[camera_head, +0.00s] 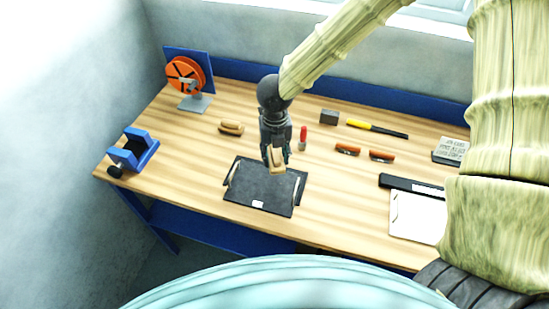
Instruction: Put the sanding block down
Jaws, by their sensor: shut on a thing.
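My gripper (277,150) points down over the dark tray and is shut on a tan block, which I take for the sanding block (277,164). The block hangs below the fingers, tilted. In the picture it overlaps the far part of the dark tray (255,188). I cannot tell whether it touches the tray or is held above it. The fingers hide its upper part.
A similar tan piece (231,128) lies left of my gripper. A red-topped item (303,135), a grey block (328,117), a yellow-handled tool (375,128) and two orange-brown tools (347,149) lie right. A blue vise (134,151) and orange reel (186,78) stand left. Bare wood surrounds the tray.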

